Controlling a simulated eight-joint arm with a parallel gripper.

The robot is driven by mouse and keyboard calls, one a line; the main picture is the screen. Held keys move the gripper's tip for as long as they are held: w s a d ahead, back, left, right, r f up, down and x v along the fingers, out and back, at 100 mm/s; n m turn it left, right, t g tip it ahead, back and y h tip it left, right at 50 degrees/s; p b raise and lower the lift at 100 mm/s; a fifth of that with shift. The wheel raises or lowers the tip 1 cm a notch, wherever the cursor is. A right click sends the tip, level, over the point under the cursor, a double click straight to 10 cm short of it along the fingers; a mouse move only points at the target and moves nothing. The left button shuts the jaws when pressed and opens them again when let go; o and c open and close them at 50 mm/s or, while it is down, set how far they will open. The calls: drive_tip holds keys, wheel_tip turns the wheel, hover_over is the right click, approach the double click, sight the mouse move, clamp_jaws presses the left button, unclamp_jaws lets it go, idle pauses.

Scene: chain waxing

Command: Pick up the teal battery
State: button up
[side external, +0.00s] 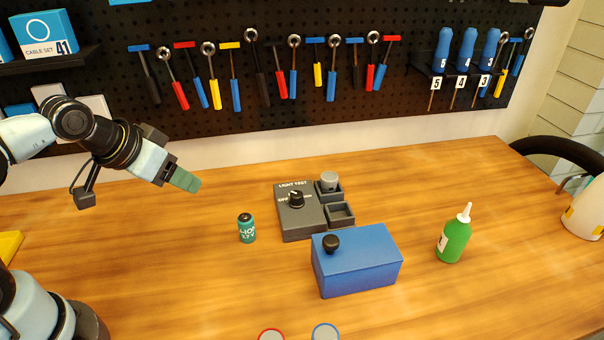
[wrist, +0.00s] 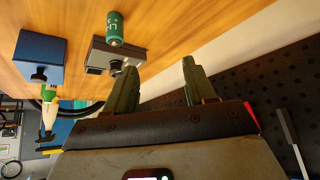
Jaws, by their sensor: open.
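The teal battery (side external: 247,229) stands upright on the wooden table, left of the grey light test box (side external: 298,222). It also shows in the wrist view (wrist: 115,28), near the top and beyond my fingertips. My gripper (side external: 186,181) is above the table, up and to the left of the battery, and apart from it. In the wrist view my gripper's two green fingers (wrist: 158,80) are spread with nothing between them.
A blue box with a black knob (side external: 365,262) stands in front of the light test box. A grey cylinder (side external: 329,181) sits in one of its trays. A green bottle (side external: 454,238) stands at right. A pegboard with tools (side external: 270,120) is behind. Table left of the battery is clear.

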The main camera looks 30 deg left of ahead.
drive_tip(key=shift+o, duration=0.7)
